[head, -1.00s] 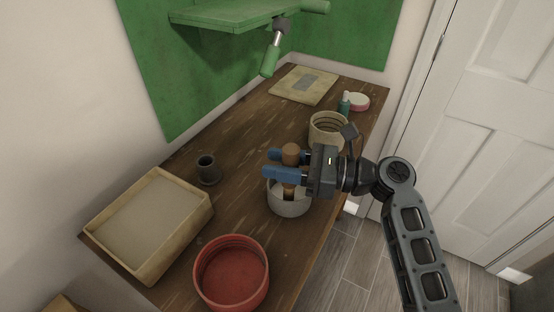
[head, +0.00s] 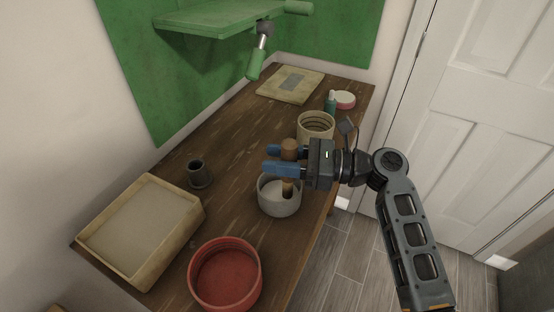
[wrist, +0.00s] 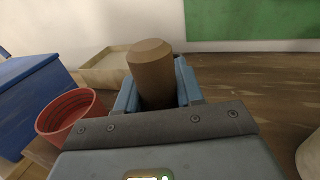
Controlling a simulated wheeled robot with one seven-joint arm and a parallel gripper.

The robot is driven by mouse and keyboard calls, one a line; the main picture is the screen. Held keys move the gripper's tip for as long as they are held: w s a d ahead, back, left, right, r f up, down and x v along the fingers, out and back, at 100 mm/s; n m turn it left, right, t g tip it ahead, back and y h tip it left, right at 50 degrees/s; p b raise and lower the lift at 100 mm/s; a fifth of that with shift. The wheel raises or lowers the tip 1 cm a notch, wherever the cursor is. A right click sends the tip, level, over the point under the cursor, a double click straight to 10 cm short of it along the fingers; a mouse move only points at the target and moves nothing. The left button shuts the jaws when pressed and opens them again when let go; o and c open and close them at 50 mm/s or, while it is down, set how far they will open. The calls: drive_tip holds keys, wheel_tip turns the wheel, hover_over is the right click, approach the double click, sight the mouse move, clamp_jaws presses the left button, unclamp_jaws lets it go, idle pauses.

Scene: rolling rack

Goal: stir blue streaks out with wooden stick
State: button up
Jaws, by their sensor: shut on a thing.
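My gripper (head: 284,158) has blue fingers shut around the wooden stick (head: 289,146). The stick is upright, and its lower part goes down into a grey-white round pot (head: 279,207) on the wooden table. In the wrist view the stick's thick brown top (wrist: 151,67) stands between the blue fingers. Pale contents (head: 270,192) show inside the pot. I cannot make out blue streaks at this size, and the fingers and stick hide part of the inside.
A red tub (head: 226,275) stands near the front. A shallow wooden tray (head: 190,222) and a small dark cup (head: 199,174) are to the left. A beige pot (head: 316,125), a teal bottle (head: 331,104) and a pink-and-white round container (head: 344,100) stand behind. A green shelf (head: 205,24) overhangs the back.

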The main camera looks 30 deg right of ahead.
drive_tip(key=shift+w, duration=0.2)
drive_tip(key=shift+w, duration=0.75)
drive_tip(key=shift+a, duration=0.15)
